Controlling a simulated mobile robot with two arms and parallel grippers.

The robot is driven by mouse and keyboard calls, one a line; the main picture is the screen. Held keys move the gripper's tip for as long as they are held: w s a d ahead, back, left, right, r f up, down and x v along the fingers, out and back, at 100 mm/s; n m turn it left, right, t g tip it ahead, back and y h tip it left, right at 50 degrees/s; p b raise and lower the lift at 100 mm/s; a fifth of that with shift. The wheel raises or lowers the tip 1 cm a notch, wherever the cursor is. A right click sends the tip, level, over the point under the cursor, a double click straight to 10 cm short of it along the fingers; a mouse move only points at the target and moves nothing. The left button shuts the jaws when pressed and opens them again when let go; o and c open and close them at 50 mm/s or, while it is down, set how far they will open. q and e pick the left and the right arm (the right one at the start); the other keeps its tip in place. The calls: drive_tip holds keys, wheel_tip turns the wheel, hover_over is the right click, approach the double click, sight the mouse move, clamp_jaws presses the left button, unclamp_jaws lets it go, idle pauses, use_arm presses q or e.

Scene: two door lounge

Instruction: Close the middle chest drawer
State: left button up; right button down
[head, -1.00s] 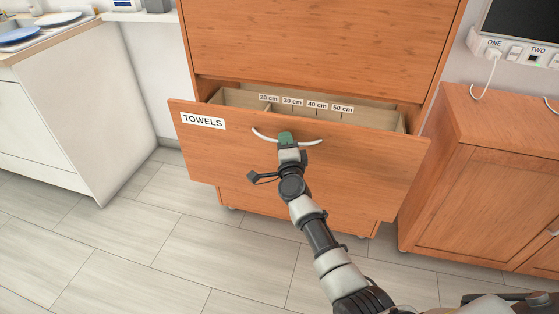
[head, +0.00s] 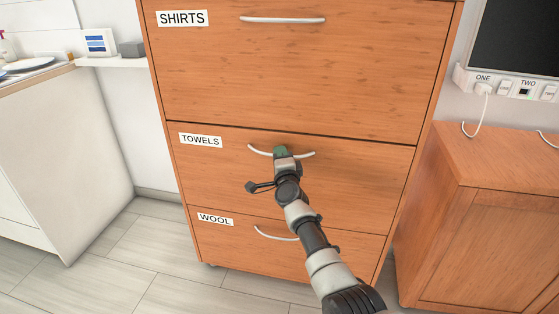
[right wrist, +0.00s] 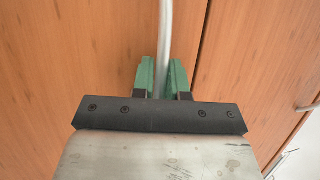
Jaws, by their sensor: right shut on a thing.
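The middle chest drawer (head: 350,170), labelled TOWELS, has its wooden front level with the drawer fronts above and below, with only thin seams around it. Its curved white handle (head: 262,151) runs across the front. My right gripper (head: 281,151) is at the middle of this handle, which is partly hidden behind its green fingers. In the right wrist view the two green fingers (right wrist: 162,78) stand on either side of the handle bar (right wrist: 166,35) and are shut on it. My left gripper is in neither view.
The SHIRTS drawer (head: 300,75) above and the WOOL drawer (head: 345,248) below are flush. A wooden cabinet (head: 490,230) stands close on the right, a white counter unit (head: 65,165) on the left. Tiled floor (head: 130,260) is free at front left.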

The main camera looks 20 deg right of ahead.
idle(0.3)
drive_tip(key=c, duration=1.4)
unclamp_jaws()
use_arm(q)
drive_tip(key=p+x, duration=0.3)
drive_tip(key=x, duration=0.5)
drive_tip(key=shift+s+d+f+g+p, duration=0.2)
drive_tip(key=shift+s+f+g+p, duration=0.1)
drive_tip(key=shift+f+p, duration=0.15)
use_arm(e)
drive_tip(key=v, duration=1)
drive_tip(key=shift+s+a+f, duration=0.1)
drive_tip(key=shift+s+f, duration=0.1)
drive_tip(key=shift+s, duration=0.15)
